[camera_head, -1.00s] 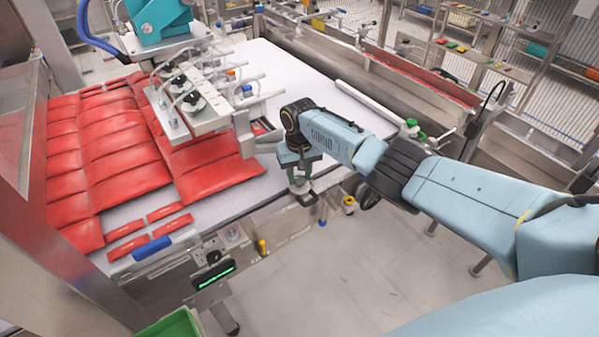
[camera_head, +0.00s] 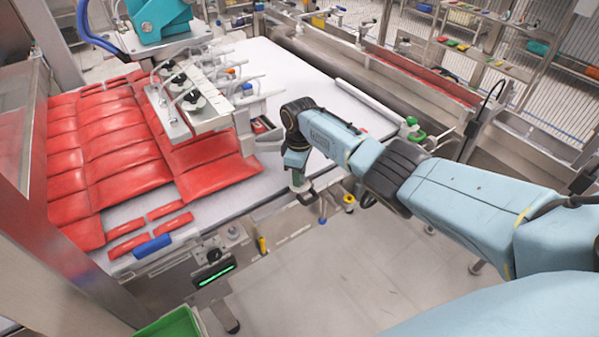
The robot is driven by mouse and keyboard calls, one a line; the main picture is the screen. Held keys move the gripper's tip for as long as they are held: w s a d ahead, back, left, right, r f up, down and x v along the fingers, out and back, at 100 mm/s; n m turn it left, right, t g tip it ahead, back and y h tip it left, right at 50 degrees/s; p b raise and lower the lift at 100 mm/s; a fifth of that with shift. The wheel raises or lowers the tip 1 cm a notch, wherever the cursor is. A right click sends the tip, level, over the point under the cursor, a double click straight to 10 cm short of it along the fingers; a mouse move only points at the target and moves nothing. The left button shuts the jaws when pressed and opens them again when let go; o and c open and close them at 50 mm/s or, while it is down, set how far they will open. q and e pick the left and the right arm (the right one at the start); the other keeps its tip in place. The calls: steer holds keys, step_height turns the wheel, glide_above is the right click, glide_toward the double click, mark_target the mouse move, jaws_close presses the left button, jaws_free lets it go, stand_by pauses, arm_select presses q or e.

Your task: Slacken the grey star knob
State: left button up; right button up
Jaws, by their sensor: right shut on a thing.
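My right gripper (camera_head: 302,191) points down at the front edge of the white table (camera_head: 270,75), near its right corner. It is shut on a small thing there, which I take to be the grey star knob. The knob is hidden by the fingers and the wrist, so its shape cannot be made out. A grey mount (camera_head: 308,199) shows just below the fingertips. My left gripper is not in view.
The vacuum picker head (camera_head: 212,118) with black knobs hangs over red pouches (camera_head: 120,150), left of my right wrist. A blue roll (camera_head: 151,246) and a lit green display (camera_head: 213,276) are at the front edge.

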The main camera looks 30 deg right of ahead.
steer(key=shift+n, duration=1.7)
steer(key=o, duration=1)
steer(key=shift+c, duration=0.2)
steer(key=shift+r, duration=0.1)
step_height(320, 180, up, 13)
steer(key=shift+r+p, duration=0.15)
steer(key=shift+p, duration=0.15)
